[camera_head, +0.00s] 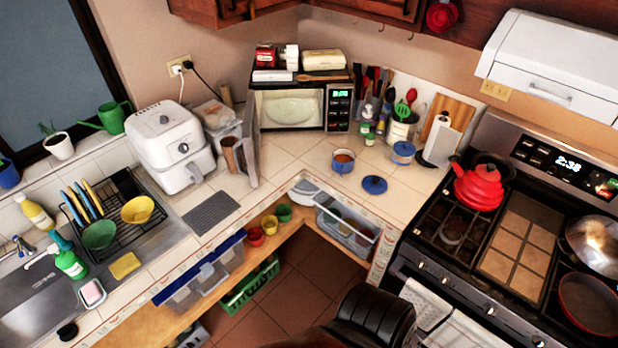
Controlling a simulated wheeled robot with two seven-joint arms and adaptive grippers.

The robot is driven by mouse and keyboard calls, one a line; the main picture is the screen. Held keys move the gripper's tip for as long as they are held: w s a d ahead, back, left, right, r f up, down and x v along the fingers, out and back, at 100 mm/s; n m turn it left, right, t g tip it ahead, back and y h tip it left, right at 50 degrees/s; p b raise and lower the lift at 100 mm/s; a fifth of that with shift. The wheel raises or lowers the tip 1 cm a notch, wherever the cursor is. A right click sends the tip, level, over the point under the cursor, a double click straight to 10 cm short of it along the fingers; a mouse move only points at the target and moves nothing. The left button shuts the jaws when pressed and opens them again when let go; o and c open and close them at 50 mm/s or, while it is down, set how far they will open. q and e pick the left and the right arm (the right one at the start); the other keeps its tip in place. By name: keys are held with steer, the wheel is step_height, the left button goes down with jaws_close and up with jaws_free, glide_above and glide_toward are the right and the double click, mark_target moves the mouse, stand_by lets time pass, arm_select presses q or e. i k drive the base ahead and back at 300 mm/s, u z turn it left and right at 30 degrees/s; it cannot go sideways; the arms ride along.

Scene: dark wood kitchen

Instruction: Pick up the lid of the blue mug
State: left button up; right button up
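A blue mug (343,161) stands upright and uncovered on the white tiled counter, in front of the microwave, with something brown inside. A round dark blue lid (374,185) with a small knob lies flat on the counter, right of and nearer than that mug, apart from it. A second blue vessel (403,153) stands farther right with a lid on its top. Neither of my grippers is in view.
The microwave (292,108) has its door open at left. A dark paper-towel stand (424,162) and a stove with a red kettle (479,187) are at right. Open shelves with a clear bin (347,236) lie below the counter. A dark rounded form (378,315) fills the bottom centre.

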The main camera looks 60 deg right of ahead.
mark_target(373, 184)
steer(key=u, duration=0.3)
steer(key=k, duration=1.45)
steer(key=z, duration=1.75)
steer(key=i, duration=0.2)
steer(key=u, duration=0.05)
